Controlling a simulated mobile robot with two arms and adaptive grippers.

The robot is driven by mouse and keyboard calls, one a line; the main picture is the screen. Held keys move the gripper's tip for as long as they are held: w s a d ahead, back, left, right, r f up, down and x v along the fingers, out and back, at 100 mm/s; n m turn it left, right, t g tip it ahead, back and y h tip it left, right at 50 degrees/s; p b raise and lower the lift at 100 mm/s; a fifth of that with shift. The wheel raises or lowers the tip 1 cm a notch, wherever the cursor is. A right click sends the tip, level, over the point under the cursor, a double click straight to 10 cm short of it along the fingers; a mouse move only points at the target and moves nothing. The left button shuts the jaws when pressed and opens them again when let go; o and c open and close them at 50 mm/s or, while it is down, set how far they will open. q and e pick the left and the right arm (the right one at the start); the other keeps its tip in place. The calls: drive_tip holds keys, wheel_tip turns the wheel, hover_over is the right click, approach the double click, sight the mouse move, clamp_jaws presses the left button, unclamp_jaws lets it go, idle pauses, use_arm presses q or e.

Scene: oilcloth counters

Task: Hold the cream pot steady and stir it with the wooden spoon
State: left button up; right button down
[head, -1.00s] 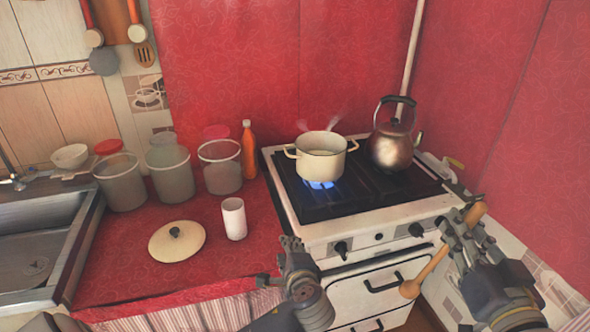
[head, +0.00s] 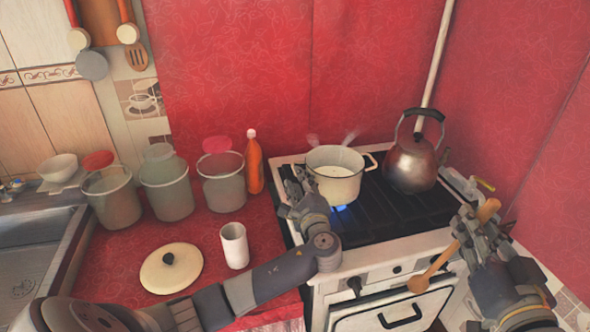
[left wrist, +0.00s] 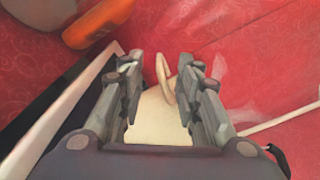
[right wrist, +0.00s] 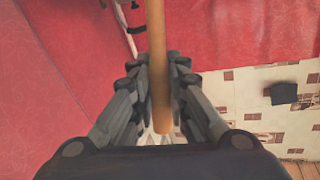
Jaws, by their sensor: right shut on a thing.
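The cream pot (head: 336,186) stands on the stove over a lit blue flame, with pale liquid inside. My left gripper (head: 296,188) is at the pot's left side, where its left handle is hidden in the head view. In the left wrist view the left gripper (left wrist: 162,72) is open, its fingers apart with the pot's handle (left wrist: 165,82) between them. My right gripper (head: 470,234) is shut on the wooden spoon (head: 437,266), in front of the stove's right side. The spoon is tilted, bowl low and left. Its handle (right wrist: 156,60) runs between the right fingers.
A kettle (head: 412,166) stands on the stove right of the pot. An orange bottle (head: 254,166) and several canisters (head: 166,190) stand left of the stove. A white cup (head: 234,246) and a lid (head: 170,272) are on the red counter.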

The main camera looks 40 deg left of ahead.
sight(292, 164)
use_arm(q)
drive_tip(key=x, duration=0.5)
drive_tip(key=shift+p, duration=0.3)
use_arm(e)
drive_tip(key=shift+w+a+r, duration=0.15)
drive_tip(key=shift+r, duration=0.2)
use_arm(q)
drive_tip(key=shift+w+a, duration=0.4)
use_arm(e)
drive_tip(key=shift+r, duration=0.1)
use_arm(q)
drive_tip(key=shift+w+a+f, duration=0.1)
drive_tip(key=shift+w+a, duration=0.1)
drive_tip(key=shift+w, duration=0.05)
drive_tip(key=c, duration=0.6)
clamp_jaws()
drive_tip(key=shift+s+f, duration=0.1)
drive_tip(key=shift+f, duration=0.05)
drive_tip(key=shift+o, duration=2.4)
unclamp_jaws()
